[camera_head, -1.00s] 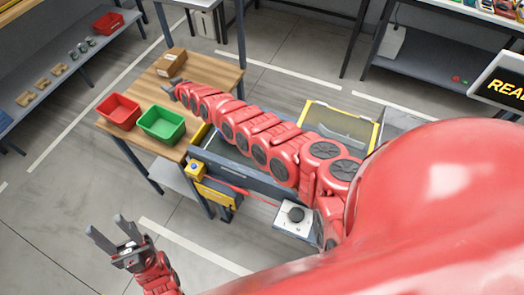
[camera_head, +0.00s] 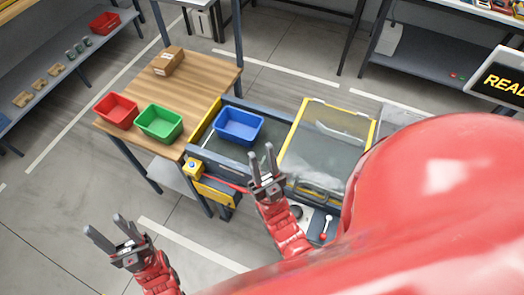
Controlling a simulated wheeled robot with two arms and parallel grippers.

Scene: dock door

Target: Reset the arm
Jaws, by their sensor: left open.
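My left gripper (camera_head: 115,235) is at the lower left over the floor, its two fingers apart with nothing between them. My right gripper (camera_head: 263,163) is raised in front of the conveyor-like station, its fingers apart and empty. Its fingertips appear just below the blue bin in the picture, and no contact is clear. Both red forearms point up and away from me. My large red arm part covers the lower right of the view.
A blue bin (camera_head: 238,127) sits on the station's dark bed, left of a yellow-framed clear cover (camera_head: 328,140). A wooden table (camera_head: 205,78) carries a red bin (camera_head: 116,111), a green bin (camera_head: 160,123) and a cardboard box (camera_head: 168,61). Floor at lower left is clear.

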